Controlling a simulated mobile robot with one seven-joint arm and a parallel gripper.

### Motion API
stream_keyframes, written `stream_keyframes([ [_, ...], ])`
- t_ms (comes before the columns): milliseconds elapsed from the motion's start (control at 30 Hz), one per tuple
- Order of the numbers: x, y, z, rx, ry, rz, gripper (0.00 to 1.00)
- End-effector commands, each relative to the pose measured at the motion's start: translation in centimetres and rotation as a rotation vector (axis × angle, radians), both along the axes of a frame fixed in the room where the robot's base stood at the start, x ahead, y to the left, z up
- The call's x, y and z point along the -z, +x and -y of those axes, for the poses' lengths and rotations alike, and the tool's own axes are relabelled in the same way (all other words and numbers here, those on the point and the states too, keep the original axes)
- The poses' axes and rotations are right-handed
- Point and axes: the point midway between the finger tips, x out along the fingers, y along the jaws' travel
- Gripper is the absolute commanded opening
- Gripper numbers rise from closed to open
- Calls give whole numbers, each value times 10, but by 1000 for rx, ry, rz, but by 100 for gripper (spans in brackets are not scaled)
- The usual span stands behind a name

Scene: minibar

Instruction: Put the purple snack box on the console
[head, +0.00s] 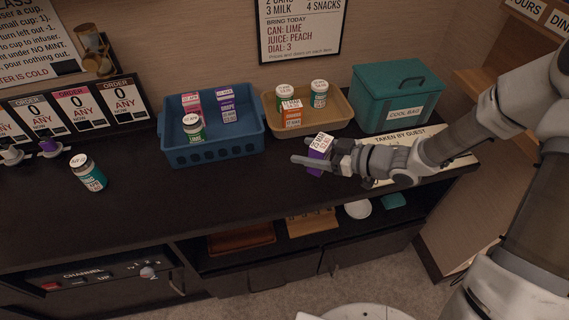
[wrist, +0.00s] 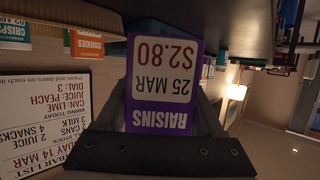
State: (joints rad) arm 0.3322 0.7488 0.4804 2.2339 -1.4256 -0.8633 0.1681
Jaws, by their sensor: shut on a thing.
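The purple snack box (head: 319,153) is held in my gripper (head: 318,161), in front of the tan tray. In the wrist view the box (wrist: 163,80) fills the middle, upside down in the picture, with a label reading RAISINS, 25 MAR, $2.80. The gripper is shut on it, with a finger on each side. The console is the long dark counter (head: 225,190). The box is over its right part, near the front edge. I cannot tell whether it touches the top.
A blue crate (head: 215,155) holds several items, including a purple box (head: 226,103). A tan tray (head: 330,122) holds two jars and an orange box. A teal cool bag (head: 395,98) stands at the back right. A jar (head: 88,172) stands at left. The front middle of the counter is clear.

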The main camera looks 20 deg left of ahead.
Motion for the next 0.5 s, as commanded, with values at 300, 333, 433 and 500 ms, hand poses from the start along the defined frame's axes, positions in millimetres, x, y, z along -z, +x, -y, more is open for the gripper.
stream_keyframes([
  [300, 31, 4, -49, -1, 0, -1, 11],
  [333, 31, 4, -50, 0, 0, -1, 11],
  [433, 37, 5, -51, 2, 0, -1, 11],
  [500, 46, 5, -51, 1, 1, -4, 11],
])
